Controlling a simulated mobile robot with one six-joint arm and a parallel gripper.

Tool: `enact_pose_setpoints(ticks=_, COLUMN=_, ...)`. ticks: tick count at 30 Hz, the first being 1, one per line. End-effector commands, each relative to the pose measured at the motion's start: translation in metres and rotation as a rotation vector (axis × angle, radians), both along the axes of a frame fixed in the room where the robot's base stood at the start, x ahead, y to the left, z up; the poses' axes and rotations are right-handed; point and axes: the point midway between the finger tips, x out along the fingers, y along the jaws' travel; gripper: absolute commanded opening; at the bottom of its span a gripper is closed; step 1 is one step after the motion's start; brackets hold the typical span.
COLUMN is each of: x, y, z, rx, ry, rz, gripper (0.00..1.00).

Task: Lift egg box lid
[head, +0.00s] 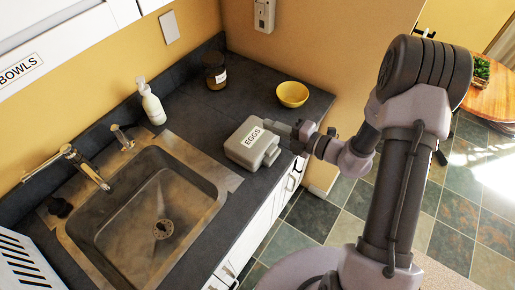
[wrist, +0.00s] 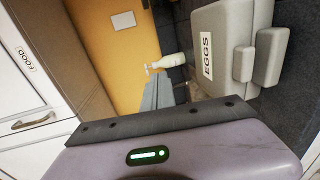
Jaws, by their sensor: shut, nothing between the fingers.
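The egg box (head: 246,150) is a grey box with a white EGGS label on top, standing on the dark counter near its front edge. Its lid looks closed. In the wrist view the egg box (wrist: 222,45) appears turned sideways at upper right, with blocky grey tabs on its front side. My gripper (head: 278,128) is shut and empty, at the right end of the box close to its top edge. I cannot tell whether it touches the box.
A yellow bowl (head: 292,94) and a dark jar (head: 215,72) stand behind the box. A white bottle (head: 152,104) stands by the wall. The sink (head: 150,205) is to the left. Cabinet doors lie below the counter edge, with open tiled floor to the right.

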Motion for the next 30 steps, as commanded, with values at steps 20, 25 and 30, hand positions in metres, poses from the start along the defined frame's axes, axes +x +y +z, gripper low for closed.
enact_pose_setpoints(ticks=20, x=0.020, y=0.027, z=0.022, rx=0.000, ry=-0.001, rz=0.001, gripper=0.00)
enact_pose_setpoints(ticks=25, x=0.024, y=0.034, z=0.026, rx=0.000, ry=0.000, rz=0.002, gripper=0.00)
enact_pose_setpoints(ticks=30, x=0.026, y=0.036, z=0.026, rx=0.001, ry=0.001, rz=0.000, gripper=0.00)
